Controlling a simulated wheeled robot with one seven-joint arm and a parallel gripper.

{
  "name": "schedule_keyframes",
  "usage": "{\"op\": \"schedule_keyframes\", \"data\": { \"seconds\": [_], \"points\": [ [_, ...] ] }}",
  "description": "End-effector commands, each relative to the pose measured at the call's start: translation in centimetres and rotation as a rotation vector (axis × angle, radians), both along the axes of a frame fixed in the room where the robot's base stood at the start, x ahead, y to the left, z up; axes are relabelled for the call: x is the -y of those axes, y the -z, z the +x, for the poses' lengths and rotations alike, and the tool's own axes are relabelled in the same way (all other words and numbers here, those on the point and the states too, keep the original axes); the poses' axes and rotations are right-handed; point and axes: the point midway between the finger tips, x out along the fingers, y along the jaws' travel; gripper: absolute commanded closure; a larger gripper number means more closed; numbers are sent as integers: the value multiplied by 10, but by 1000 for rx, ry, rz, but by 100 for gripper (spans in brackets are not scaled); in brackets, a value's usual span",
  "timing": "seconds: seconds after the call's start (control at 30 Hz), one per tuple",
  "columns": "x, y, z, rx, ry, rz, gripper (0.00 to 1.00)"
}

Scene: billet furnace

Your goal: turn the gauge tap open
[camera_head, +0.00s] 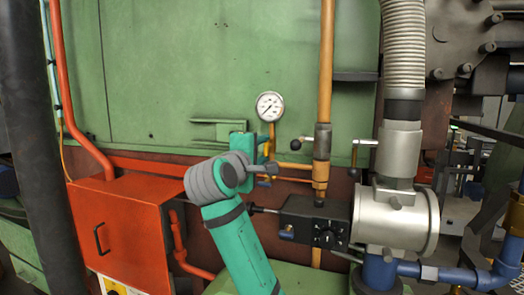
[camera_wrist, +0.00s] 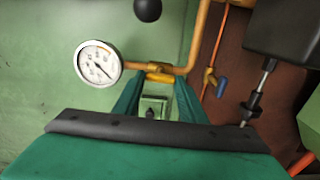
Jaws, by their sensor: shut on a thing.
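The white round gauge (camera_head: 270,106) stands on the green panel in the head view. It also shows at the left in the wrist view (camera_wrist: 98,63). The brass gauge tap (camera_wrist: 160,73) sits on the pipe just right of and below the dial. My gripper (camera_head: 262,150) is at the tap below the gauge. In the wrist view its two teal fingers (camera_wrist: 157,86) reach up to the tap and are shut on it. The fingers hide much of the tap's handle, so I cannot tell its exact angle.
A blue-handled tap (camera_wrist: 221,87) hangs close to the right of my fingers. A black ball knob (camera_wrist: 148,9) is above them. A black valve block (camera_head: 310,222) and a silver cylinder (camera_head: 393,217) stand to the right. An orange box (camera_head: 125,215) is at the left.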

Motion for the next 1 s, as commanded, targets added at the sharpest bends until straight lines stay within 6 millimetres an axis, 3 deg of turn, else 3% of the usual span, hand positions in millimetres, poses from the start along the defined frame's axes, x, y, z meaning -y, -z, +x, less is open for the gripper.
{"op": "schedule_keyframes", "data": {
  "seconds": [0.63, 0.67, 0.73, 1.0],
  "points": [
    [-2, 0, 0, -16, -3, -49, 85],
    [-2, 0, 0, -16, -3, -49, 58],
    [-2, 0, 0, -15, -3, -48, 44],
    [-1, 0, 0, -15, -1, -47, 44]
  ]
}}
